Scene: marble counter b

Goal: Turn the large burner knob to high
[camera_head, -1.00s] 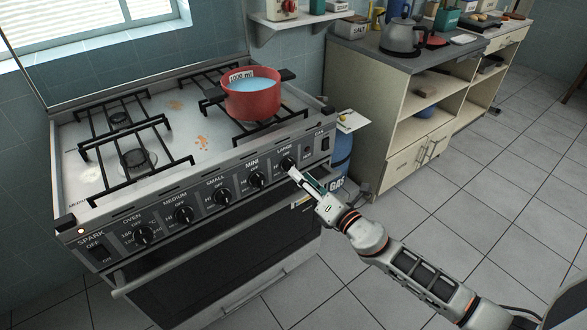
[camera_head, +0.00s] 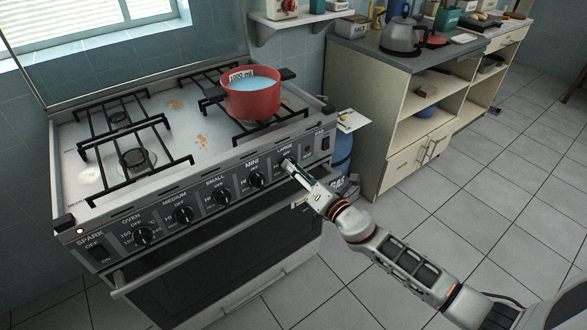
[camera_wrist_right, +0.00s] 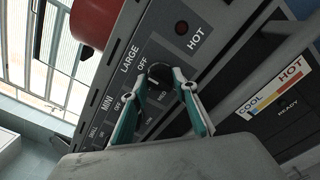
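The large burner knob (camera_head: 288,163) is the round black knob under the LARGE label on the stove's front panel. In the right wrist view the knob (camera_wrist_right: 159,74) sits between OFF and MED lettering; its exact setting is hard to read. My right gripper (camera_head: 287,165) is at this knob. In the wrist view its two teal and white fingers (camera_wrist_right: 153,85) are apart, one on each side of the knob. The right fingertip overlaps the knob's edge; a gap shows beside the left one. Firm contact cannot be told. My left gripper is not in view.
The MINI knob (camera_head: 256,180) is just left. The oven handle (camera_head: 150,279) runs below the panel. A blue gas cylinder (camera_head: 342,153) stands right of the stove. Open floor lies in front.

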